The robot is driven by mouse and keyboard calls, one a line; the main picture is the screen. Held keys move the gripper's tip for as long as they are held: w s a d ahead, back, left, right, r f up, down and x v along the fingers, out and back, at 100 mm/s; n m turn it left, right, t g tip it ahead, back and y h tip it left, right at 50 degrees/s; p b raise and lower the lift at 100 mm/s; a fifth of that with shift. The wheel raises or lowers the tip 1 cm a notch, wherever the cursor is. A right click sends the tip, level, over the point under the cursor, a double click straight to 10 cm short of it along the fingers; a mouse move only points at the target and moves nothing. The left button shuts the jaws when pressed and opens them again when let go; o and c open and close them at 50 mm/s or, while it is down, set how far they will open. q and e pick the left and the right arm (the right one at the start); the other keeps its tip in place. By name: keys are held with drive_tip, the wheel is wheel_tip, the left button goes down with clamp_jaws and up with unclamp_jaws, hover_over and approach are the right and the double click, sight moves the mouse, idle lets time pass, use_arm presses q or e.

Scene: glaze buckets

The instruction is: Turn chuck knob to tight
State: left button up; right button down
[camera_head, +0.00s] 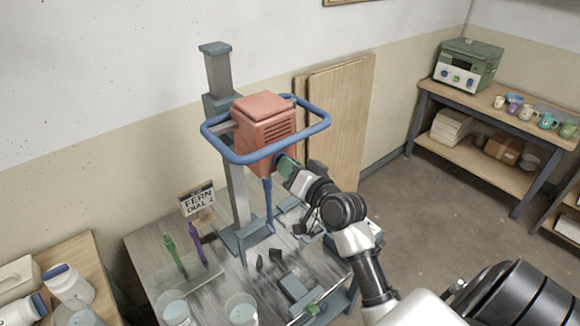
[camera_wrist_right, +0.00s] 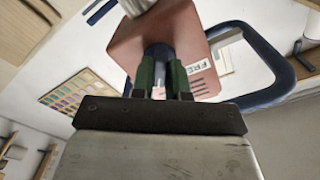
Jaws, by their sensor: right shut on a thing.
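A red machine head (camera_head: 264,119) with a blue ring handle (camera_head: 322,125) is mounted on a grey column over the work table. My right gripper (camera_head: 284,164) reaches it from the right, at the lower front of the head. In the right wrist view the green fingers of my right gripper (camera_wrist_right: 161,72) are shut on a dark blue-grey round knob (camera_wrist_right: 159,54) on the head, taken to be the chuck knob. The fingers cover most of it, so its setting cannot be read. My left gripper is not in view.
The work table (camera_head: 150,267) holds green and purple tools, cups and dark loose pieces. A sign (camera_head: 197,201) reads "FERN DIAL 2". A shelf (camera_head: 470,104) with a green oven (camera_head: 468,64) and mugs stands at the right. The floor between is clear.

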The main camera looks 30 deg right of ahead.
drive_tip(key=shift+f+m, duration=0.1)
drive_tip(key=shift+m, duration=0.8)
drive_tip(key=c, duration=1.1)
unclamp_jaws()
drive_tip(key=s+b, duration=0.1)
drive_tip(key=s, duration=0.2)
drive_tip(key=s+b, duration=0.2)
drive_tip(key=s, duration=0.2)
drive_tip(key=s+b, duration=0.1)
drive_tip(key=s, duration=0.2)
drive_tip(key=shift+s+d, duration=0.4)
